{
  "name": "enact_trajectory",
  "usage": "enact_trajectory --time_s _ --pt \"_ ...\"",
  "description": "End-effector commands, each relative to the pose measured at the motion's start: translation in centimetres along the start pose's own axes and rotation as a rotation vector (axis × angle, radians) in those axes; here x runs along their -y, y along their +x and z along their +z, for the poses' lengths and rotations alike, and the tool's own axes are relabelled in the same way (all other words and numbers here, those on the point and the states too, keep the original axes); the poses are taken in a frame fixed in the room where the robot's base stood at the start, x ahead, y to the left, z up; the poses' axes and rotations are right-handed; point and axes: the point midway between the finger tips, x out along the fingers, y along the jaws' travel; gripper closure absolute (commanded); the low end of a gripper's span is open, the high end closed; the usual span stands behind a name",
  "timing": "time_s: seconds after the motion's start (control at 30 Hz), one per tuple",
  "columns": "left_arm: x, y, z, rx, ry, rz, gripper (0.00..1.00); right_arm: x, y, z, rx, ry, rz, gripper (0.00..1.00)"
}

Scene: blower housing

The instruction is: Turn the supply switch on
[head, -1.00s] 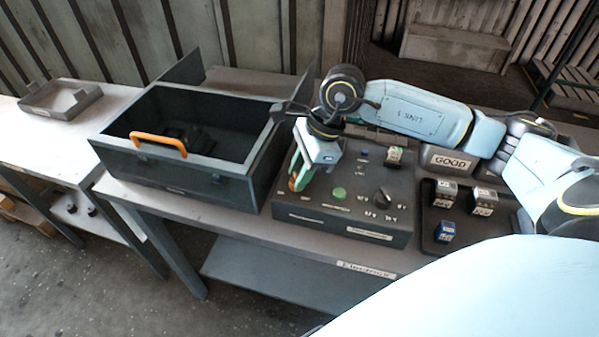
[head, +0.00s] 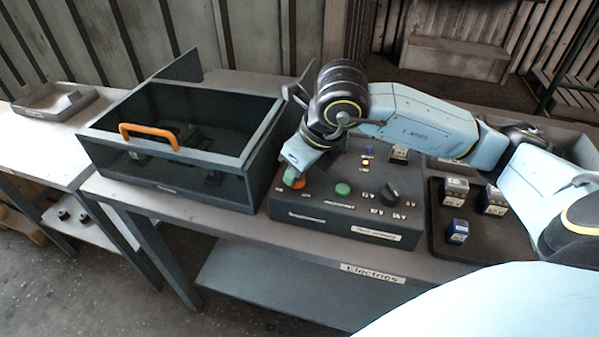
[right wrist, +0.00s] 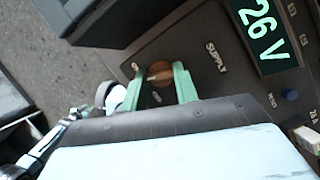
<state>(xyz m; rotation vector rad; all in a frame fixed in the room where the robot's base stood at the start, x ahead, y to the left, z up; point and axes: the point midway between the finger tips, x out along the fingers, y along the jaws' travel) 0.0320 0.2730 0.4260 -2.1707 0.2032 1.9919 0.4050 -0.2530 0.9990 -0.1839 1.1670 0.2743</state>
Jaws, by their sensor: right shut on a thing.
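The supply switch is a round orange-brown knob (right wrist: 160,68) beside the word SUPPLY on the dark control box (head: 300,205). My right gripper (right wrist: 160,84) has its green fingers on either side of the knob, shut on it. In the head view my right gripper (head: 292,180) reaches down at the box's left side, with a bit of orange showing at its tip. A green display (right wrist: 265,25) reads 26 V in the wrist view. My left gripper is not in view.
A dark case with an orange handle (head: 148,135) stands close left of the control box. The box top also carries a green button (head: 343,189) and a black rotary knob (head: 388,192). A dark tray (head: 440,240) with several small blocks lies to the right.

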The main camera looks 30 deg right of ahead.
Motion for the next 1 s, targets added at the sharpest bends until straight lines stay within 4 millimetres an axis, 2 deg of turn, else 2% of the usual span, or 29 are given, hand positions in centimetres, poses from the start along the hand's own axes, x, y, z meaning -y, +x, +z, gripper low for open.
enact_trajectory --time_s 0.1,0.5,1.0 --pt "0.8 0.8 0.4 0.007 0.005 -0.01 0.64 -0.1 0.1 0.1 0.004 0.093 -0.039 0.93" --pt "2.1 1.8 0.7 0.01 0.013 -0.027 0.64 -0.2 0.0 0.1 0.002 0.316 -0.131 0.93" --pt "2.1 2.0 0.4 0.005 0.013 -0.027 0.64 -0.2 -0.1 0.1 0.001 0.377 -0.156 0.93"
